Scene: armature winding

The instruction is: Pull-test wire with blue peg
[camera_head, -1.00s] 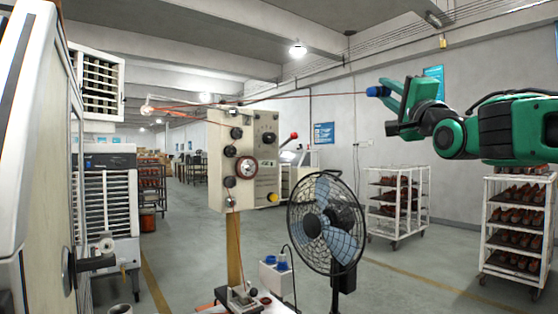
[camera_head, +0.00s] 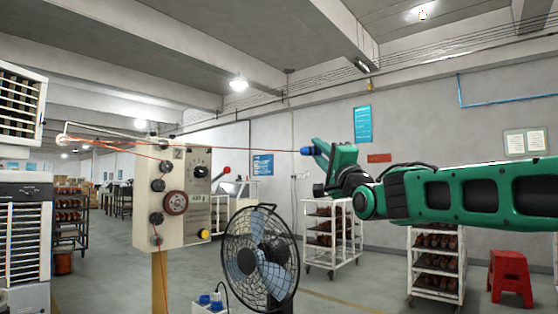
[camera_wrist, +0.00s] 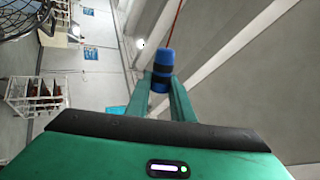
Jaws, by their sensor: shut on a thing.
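The blue peg (camera_head: 307,151) sticks out from the tip of my green gripper (camera_head: 321,150), at the end of my arm right of centre in the head view. In the wrist view the peg (camera_wrist: 162,68) sits between the two fingers of my gripper (camera_wrist: 162,84), which is shut on it. A thin red wire (camera_head: 240,150) runs from the peg leftward to the top of the beige winding machine (camera_head: 168,210). It looks straight and nearly level. The wire (camera_wrist: 175,25) also leaves the peg's far end in the wrist view. The machine has a dial, black knobs and a red-tipped lever.
A black caged fan (camera_head: 261,257) stands right of the machine, below the wire. White racks (camera_head: 357,240) of reddish parts stand behind my arm. A red stool (camera_head: 510,278) is at the far right. The air around the gripper looks clear.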

